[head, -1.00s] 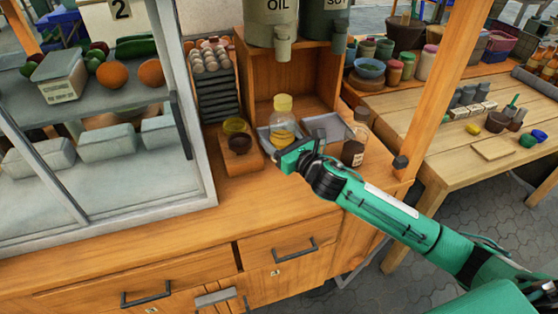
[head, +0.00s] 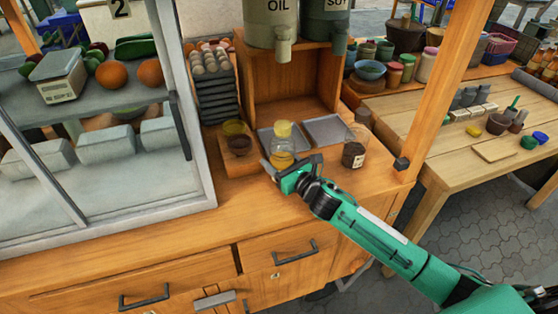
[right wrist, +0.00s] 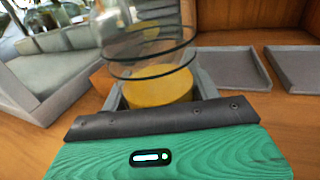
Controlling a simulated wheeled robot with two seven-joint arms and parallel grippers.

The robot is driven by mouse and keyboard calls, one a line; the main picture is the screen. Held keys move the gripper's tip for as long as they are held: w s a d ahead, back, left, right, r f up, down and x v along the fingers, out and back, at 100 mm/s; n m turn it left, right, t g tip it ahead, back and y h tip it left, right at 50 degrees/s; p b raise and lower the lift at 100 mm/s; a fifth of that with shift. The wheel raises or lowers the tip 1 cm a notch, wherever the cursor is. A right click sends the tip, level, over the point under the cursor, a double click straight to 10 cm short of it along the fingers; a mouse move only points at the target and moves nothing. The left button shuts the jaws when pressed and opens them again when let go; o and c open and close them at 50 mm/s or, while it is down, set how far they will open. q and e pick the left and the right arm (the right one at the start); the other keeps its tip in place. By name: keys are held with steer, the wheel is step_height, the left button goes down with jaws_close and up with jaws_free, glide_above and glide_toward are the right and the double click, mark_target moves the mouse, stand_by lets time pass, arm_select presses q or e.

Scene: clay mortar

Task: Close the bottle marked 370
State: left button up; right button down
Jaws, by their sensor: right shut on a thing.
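A clear glass bottle (head: 282,145) with a yellow cap (head: 283,128) and yellow contents stands upright at the front of the counter's open shelf. My right gripper (head: 283,167) is shut on its lower part from the front. In the right wrist view the glass bottle (right wrist: 150,55) shows dark rings and a yellow lower part between the grey jaws (right wrist: 158,100). Another clear bottle (head: 354,150) with dark contents stands to the right, clear of my gripper. No marking 370 is legible on either. How firmly the yellow cap sits cannot be told. My left gripper is not visible.
Two shallow grey trays (head: 326,129) lie behind the held bottle. The counter front (head: 220,215) is clear.

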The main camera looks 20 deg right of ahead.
steer(key=shift+f, duration=0.1)
steer(key=c, duration=0.6)
jaws_free()
steer(key=shift+o, duration=1.1)
steer(key=shift+s+d, duration=0.1)
steer(key=shift+s, duration=0.1)
steer(key=b+v, duration=0.1)
steer(key=v, duration=0.9)
steer(key=shift+s, duration=0.1)
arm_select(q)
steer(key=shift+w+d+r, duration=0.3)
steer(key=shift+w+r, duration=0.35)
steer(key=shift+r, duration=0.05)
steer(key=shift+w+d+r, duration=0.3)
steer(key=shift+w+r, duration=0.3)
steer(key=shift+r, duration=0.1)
arm_select(e)
steer(key=shift+s+d, duration=0.25)
steer(key=shift+s, duration=0.4)
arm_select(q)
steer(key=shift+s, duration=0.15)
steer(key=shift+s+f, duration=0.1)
